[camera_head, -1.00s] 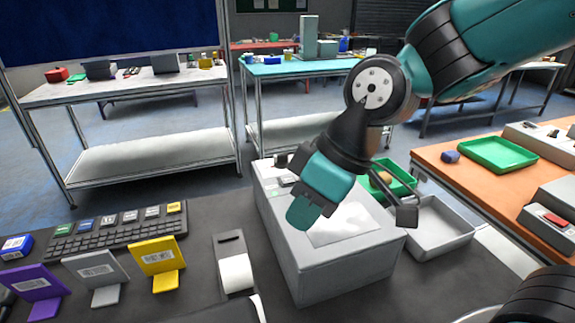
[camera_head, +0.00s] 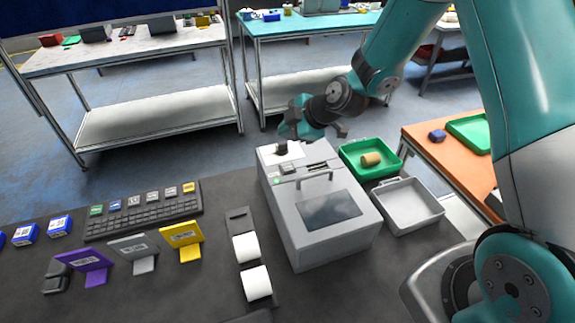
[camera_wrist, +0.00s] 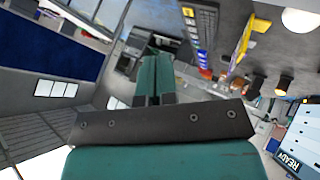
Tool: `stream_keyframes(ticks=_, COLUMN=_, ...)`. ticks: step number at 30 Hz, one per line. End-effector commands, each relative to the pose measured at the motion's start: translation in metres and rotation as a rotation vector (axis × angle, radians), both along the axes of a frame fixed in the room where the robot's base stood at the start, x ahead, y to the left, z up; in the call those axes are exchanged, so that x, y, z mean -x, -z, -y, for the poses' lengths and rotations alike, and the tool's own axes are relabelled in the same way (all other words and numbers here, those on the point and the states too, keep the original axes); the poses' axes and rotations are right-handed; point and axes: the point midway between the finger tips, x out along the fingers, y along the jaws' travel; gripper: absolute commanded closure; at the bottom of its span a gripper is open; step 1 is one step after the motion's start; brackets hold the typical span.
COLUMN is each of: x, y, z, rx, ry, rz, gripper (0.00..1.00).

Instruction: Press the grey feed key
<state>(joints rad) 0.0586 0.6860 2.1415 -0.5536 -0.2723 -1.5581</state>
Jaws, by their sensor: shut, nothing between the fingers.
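The grey label printer (camera_head: 345,240) stands on the dark table, with a dark window and a handle on its top. Small grey and dark parts (camera_head: 288,169) sit at its far left end, with a small green spot beside them; which one is the grey feed key is too small to tell. My gripper (camera_head: 288,131) hangs beyond the printer's far end, above it and apart from the small parts. In the wrist view its teal fingers (camera_wrist: 153,62) are together and empty. A blue panel reading READY (camera_wrist: 289,158) shows at the lower right there.
A keyboard (camera_head: 145,215), purple, grey and yellow stands (camera_head: 181,240), and white rolls (camera_head: 256,283) lie left of the printer. A green tray (camera_head: 350,152) with a tan piece and a white tray (camera_head: 410,218) stand right. My arm fills the right side.

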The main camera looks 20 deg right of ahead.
Motion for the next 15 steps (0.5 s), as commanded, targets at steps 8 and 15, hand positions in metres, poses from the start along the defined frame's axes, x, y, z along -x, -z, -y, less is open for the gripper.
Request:
stream_keyframes(ticks=8, x=0.0, y=0.017, z=0.0, rx=-0.001, ry=0.001, rz=-0.002, gripper=1.0)
stream_keyframes(ticks=15, x=0.001, y=0.049, z=0.0, rx=-0.001, ry=0.001, rz=-0.004, gripper=1.0)
